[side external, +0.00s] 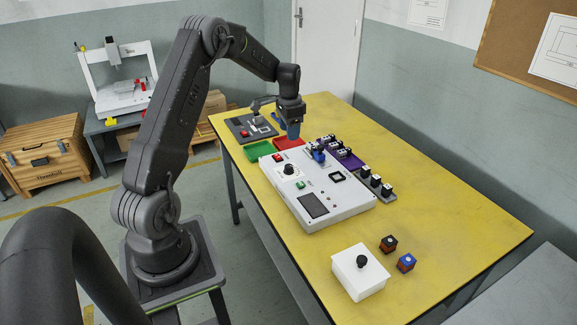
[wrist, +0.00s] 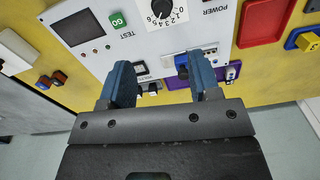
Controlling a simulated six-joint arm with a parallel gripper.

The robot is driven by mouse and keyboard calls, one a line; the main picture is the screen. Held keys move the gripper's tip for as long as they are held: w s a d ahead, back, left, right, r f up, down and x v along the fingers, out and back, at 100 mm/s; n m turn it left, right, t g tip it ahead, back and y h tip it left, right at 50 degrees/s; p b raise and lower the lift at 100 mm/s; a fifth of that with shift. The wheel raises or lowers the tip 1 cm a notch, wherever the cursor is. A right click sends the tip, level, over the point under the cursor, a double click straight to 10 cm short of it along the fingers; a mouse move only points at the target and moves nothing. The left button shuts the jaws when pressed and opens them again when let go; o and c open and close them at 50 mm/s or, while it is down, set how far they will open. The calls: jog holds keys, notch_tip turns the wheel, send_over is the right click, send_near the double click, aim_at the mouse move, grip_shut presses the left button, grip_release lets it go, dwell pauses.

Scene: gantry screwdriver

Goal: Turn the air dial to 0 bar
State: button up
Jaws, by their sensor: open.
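Two black knobs are in view, and I cannot tell which is the air dial. One stands on a white box (side external: 352,283) at the near end of the table; the box's edge shows at the left of the wrist view (wrist: 12,58). The other is a dial (side external: 289,169) on the white control panel (side external: 345,208). In the wrist view this dial (wrist: 162,9) is cut by the top edge, with numbers around it. My gripper (side external: 293,131) is open above the table near the panel's far end. Its blue fingers (wrist: 161,82) are apart and grip nothing.
A red tray (side external: 288,142) and green tray (side external: 257,151) lie beyond the panel. A purple rack (side external: 345,158) and a grey rack (side external: 376,183) stand along its right side. A brown cube (side external: 388,244) and blue cube (side external: 406,262) sit beside the white box.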

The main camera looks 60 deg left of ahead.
aim_at(288, 166)
jog(key=f, duration=1.4)
jog(key=shift+a+f, duration=0.2)
jog(key=shift+c, duration=0.4)
jog(key=c, duration=0.8)
jog(key=shift+c, duration=0.2)
